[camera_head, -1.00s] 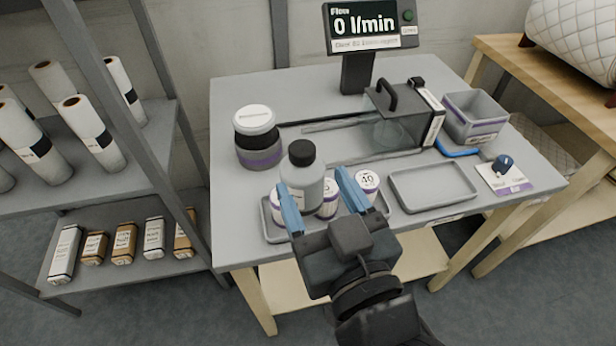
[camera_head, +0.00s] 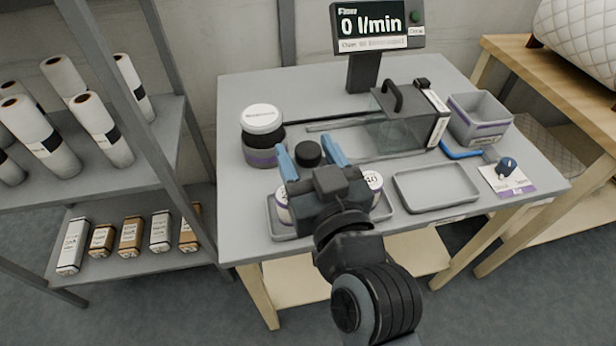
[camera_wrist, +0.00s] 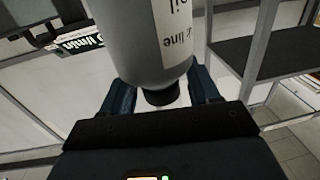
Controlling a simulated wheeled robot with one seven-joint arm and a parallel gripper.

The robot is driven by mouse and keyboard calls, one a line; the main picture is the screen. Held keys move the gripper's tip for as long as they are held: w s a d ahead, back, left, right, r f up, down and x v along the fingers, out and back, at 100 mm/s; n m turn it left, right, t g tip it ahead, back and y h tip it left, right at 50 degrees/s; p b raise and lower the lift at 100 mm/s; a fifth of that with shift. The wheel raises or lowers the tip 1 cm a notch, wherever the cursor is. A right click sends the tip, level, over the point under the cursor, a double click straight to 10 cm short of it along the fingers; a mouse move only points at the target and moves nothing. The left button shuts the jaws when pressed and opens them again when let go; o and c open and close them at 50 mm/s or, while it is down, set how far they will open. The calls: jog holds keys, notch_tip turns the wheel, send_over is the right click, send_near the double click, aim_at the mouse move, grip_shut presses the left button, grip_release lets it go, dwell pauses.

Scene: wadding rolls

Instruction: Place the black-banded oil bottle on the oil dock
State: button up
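A grey bottle with a black cap (camera_head: 308,153) stands toward the front left of the table. My gripper's body hides most of it in the head view. In the wrist view the bottle (camera_wrist: 140,45) looms large with a white label, partly readable as "line", and its black cap points down in the picture. No black band shows on its visible side. My gripper (camera_head: 307,149) has its blue fingers spread on either side of the bottle. I cannot see firm contact. No oil dock can be told by a label; an empty grey tray (camera_head: 398,200) lies to the right.
A tray (camera_head: 284,232) with white jars (camera_head: 374,183) lies under my gripper. A large purple-banded jar (camera_head: 262,122) stands behind left. A clear box with a black handle (camera_head: 385,127), a grey bin (camera_head: 461,125) and a card (camera_head: 517,186) stand right. A flow display (camera_head: 376,27) rises at the back.

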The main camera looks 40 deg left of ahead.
grip_shut()
dwell(0.3)
jog(key=shift+r, duration=0.15)
